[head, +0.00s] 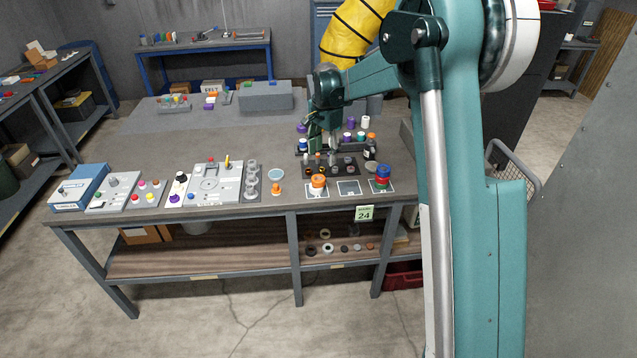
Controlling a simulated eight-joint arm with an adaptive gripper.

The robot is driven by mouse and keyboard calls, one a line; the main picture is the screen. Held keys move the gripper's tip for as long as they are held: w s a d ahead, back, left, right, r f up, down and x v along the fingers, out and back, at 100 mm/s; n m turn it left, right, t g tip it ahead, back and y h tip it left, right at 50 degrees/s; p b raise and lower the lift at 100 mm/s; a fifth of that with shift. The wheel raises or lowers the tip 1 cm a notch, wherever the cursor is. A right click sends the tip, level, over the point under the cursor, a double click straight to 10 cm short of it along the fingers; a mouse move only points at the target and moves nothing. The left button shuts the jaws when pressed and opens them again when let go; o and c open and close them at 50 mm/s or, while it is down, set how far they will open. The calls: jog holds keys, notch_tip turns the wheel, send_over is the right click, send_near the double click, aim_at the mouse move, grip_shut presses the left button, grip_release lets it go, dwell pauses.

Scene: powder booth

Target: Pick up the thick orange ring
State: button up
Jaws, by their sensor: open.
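An orange ring-like piece (318,181) sits in a small stack on the left white-edged square near the front edge of the bench. It looks like the thick orange ring, but it is too small to be sure. A smaller orange piece (277,189) stands to its left. My gripper (325,153) is open and points down over the bench, behind the orange stack, above a group of dark round pieces (348,163). It appears apart from the orange stack. My arm and gripper partly hide the pieces behind them.
A blue, red and green stack (383,177) stands on the right square; the middle square (349,188) looks empty. Grey stacked pieces (252,180) and a control panel (215,184) lie left. A rack with coloured caps (348,137) stands behind. The bench's left middle (180,148) is clear.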

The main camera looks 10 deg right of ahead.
jog(key=m, duration=0.2)
send_near(319, 177)
jog(key=s, duration=0.1)
jog(key=shift+s+a+f+g, duration=0.15)
jog(key=shift+a+f+g, duration=0.25)
jog(key=shift+f, duration=1.3)
jog(key=shift+d+f+p, duration=0.15)
jog(key=shift+f, duration=1.15)
jog(key=shift+d+f+p, duration=0.1)
jog(key=shift+f+p, duration=0.05)
jog(key=shift+f, duration=1.15)
jog(key=c, duration=1.1)
